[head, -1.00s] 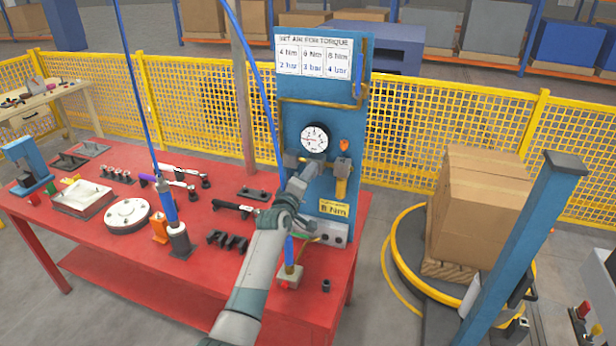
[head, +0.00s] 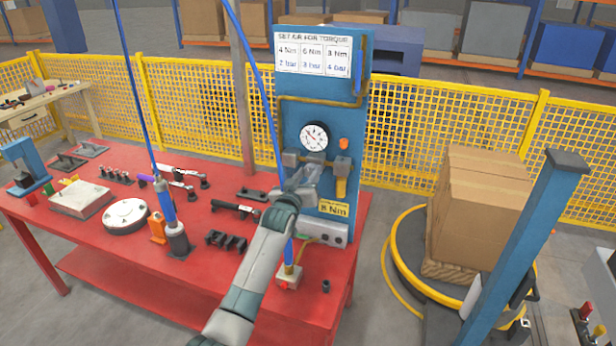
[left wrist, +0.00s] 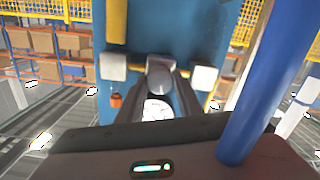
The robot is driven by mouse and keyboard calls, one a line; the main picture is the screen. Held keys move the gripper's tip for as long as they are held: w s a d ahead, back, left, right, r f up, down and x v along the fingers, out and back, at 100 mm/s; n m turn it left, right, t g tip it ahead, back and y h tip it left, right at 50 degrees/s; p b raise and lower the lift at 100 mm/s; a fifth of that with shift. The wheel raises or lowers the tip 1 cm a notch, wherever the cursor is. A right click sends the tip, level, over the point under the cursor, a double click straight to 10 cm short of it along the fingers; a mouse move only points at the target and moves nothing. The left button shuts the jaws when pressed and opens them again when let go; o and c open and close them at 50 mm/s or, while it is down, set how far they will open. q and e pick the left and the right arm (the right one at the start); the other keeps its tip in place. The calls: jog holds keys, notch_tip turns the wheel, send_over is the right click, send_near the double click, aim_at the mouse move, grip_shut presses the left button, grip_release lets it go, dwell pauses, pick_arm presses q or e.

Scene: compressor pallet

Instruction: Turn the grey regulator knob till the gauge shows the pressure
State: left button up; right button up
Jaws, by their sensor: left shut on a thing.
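The blue panel (head: 297,120) stands at the table's right end with a round white gauge (head: 314,137). The gauge has a slanting reddish needle; its numbers are too small to read. My left gripper (head: 308,174) is at the panel just below the gauge. In the left wrist view its two fingers close on the rounded grey regulator knob (left wrist: 160,74). In the head view the gripper mostly hides the knob. Part of the gauge (left wrist: 157,108) shows between the fingers. A sign (head: 313,55) pairs 4 Nm with 2 bar, 6 with 3, 8 with 4. A yellow label (head: 334,208) reads 8 Nm.
Brass pipework (head: 283,108) and an orange knob (head: 344,143) sit close to the gauge. A blue hose (head: 262,75) hangs left of the panel. The red table (head: 105,240) holds tools and fixtures. A pallet with cardboard boxes (head: 475,205) stands to the right.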

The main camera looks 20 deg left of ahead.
pick_arm(q)
jog(key=m+b, duration=0.1)
jog(key=m, duration=0.5)
jog(key=shift+f, duration=0.15)
jog(key=m+b, duration=0.1)
jog(key=m, duration=0.5)
jog(key=shift+d, duration=0.1)
jog(key=o, duration=1)
jog(key=shift+o, duration=0.2)
jog(key=shift+s+y+b, duration=0.15)
jog(key=shift+y+b, duration=0.15)
jog(key=shift+y, duration=0.1)
jog(key=s+b, duration=0.5)
jog(key=s, duration=1.2)
